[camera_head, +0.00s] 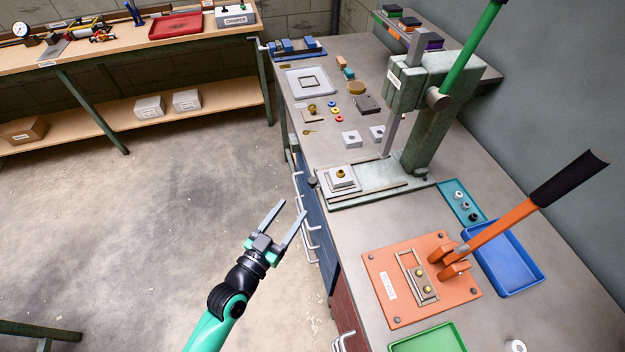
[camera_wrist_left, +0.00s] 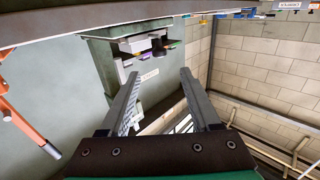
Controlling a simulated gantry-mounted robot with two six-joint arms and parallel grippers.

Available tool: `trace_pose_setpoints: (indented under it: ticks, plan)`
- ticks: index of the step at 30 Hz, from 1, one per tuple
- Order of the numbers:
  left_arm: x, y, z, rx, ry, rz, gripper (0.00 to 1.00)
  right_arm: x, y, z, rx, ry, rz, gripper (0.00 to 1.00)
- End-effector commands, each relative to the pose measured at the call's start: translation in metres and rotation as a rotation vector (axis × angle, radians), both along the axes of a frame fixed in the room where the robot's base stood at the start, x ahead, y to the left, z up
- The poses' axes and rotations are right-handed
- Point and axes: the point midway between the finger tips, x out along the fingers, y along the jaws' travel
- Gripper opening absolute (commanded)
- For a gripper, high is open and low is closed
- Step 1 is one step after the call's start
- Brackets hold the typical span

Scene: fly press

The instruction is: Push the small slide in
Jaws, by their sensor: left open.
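The fly press (camera_head: 430,120) stands on the grey bench, with a pale die block (camera_head: 342,184) and a brass-coloured round part on its base. A small dark knob (camera_head: 312,182) sticks out at the front edge of the base and looks like the end of the small slide. How far the slide is out is hard to tell. In the left wrist view a dark knob (camera_wrist_left: 158,48) shows beyond my fingertips. My left gripper (camera_head: 291,209) is open and empty, in the air in front of the bench, apart from the knob. My right gripper is out of view.
Drawer handles (camera_head: 305,230) stick out from the bench front near my left gripper. An orange lever tool (camera_head: 445,275), a blue tray (camera_head: 508,262) and a green tray (camera_head: 430,340) are on the near bench. The floor to the left is clear.

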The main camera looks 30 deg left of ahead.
Motion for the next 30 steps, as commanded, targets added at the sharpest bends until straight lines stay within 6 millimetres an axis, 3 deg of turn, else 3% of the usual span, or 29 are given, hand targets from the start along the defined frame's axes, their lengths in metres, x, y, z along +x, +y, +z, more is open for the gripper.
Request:
trace_pose_setpoints:
  ticks: [5,18,22,30]
  plan:
    - [0.017,0.0,0.001,0.0,-0.003,-0.001,0.64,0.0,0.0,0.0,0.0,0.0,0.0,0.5]
    - [0.105,0.003,0.0,0.001,-0.004,-0.002,0.64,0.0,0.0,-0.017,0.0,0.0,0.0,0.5]
    - [0.115,0.004,0.001,0.001,-0.003,-0.002,0.64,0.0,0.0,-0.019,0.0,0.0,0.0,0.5]
    - [0.117,0.004,0.002,0.001,-0.002,-0.002,0.62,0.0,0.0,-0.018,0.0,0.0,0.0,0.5]
